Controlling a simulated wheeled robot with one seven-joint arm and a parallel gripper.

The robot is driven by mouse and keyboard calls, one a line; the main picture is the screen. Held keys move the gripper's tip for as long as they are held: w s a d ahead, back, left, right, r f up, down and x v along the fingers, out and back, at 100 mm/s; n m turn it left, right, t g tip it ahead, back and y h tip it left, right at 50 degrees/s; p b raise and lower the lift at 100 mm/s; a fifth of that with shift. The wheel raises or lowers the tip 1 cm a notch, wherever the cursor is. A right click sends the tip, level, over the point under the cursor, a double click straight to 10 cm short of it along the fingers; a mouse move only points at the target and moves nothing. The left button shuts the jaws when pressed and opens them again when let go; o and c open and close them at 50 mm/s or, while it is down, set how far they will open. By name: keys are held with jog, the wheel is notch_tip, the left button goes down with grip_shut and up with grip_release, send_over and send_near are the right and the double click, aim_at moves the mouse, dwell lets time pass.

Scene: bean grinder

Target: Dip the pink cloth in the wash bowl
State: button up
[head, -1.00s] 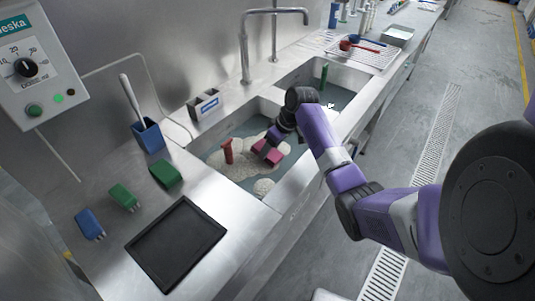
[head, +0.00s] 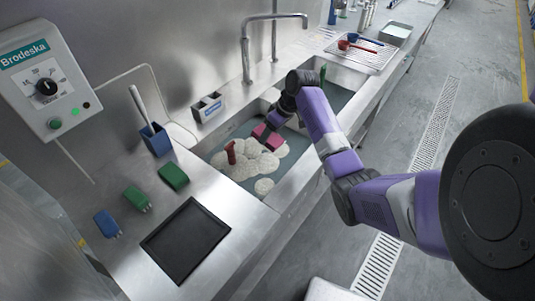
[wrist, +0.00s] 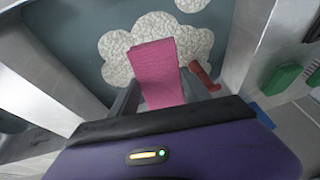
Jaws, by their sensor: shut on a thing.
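The pink cloth (head: 274,142) is in my gripper (head: 270,127), which is shut on it. In the head view the cloth shows at the far end of the left sink basin, the wash bowl (head: 217,173), which holds grey-blue water and white suds (head: 263,164). In the wrist view the cloth (wrist: 157,70) sticks out from my gripper (wrist: 152,97) as a flat pink piece, with suds (wrist: 118,55) behind it. I cannot tell whether the cloth touches the suds or water.
A tap (head: 246,60) rises behind the basins. A divider separates the second basin (head: 338,98). Green blocks (head: 173,177), a blue block (head: 107,223) and a black tray (head: 186,241) lie on the left counter.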

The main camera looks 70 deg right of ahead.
jog(key=shift+r+p, duration=1.65)
jog(key=shift+r, duration=1.15)
